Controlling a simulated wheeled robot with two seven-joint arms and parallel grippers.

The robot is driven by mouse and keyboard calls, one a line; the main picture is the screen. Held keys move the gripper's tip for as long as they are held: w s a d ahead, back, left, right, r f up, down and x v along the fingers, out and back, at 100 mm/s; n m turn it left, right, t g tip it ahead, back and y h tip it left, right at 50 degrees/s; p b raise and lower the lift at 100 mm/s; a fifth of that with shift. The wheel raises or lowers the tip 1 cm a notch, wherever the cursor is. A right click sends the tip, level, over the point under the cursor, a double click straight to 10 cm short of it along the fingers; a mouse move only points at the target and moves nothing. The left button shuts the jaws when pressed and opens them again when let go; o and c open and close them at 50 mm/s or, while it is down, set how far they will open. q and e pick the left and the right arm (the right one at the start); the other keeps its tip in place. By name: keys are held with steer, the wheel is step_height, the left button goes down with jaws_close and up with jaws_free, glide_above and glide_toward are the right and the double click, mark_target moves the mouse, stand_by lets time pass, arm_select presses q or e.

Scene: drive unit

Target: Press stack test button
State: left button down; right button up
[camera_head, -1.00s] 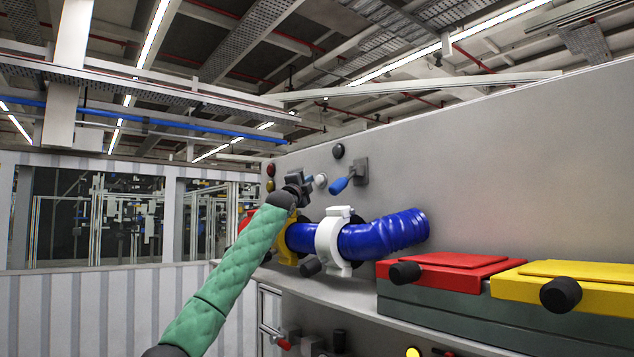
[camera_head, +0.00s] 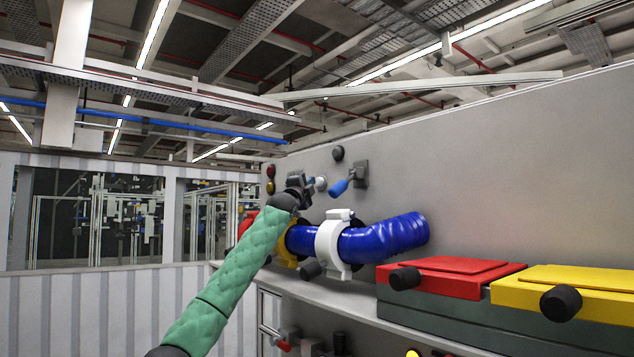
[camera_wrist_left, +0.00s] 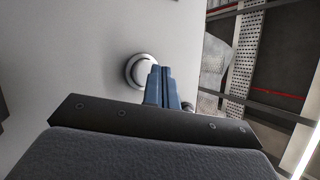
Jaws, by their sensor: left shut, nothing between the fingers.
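A round white button (camera_head: 320,183) sits on the grey wall panel, just right of my left gripper in the head view. In the left wrist view the button (camera_wrist_left: 138,71) is a white disc in a pale ring, left of the fingertips. My left gripper (camera_head: 304,186) is shut and empty, with its tips close to the button. In the wrist view its blue fingers (camera_wrist_left: 163,86) are together and partly overlap the button's right edge. I cannot tell whether they touch it. My right gripper is not in view.
Below are a blue hose (camera_head: 385,238) in a white clamp (camera_head: 333,245) and a red-lidded box (camera_head: 450,277).

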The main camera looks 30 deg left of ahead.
arm_select(q)
steer(key=shift+w, duration=0.1)
stand_by(0.4)
steer(key=shift+w+d+p, duration=0.2)
steer(key=shift+w+p, duration=0.15)
steer(key=shift+p, duration=0.15)
stand_by(0.4)
steer(key=shift+s, duration=0.1)
steer(key=shift+s+a, duration=0.35)
steer(key=shift+s, duration=0.35)
steer(key=shift+f, duration=0.1)
steer(key=s+a+b, duration=0.1)
steer(key=s+a, duration=0.1)
steer(key=s, duration=0.3)
steer(key=shift+s+a, duration=0.15)
steer(key=shift+s, duration=0.15)
stand_by(0.6)
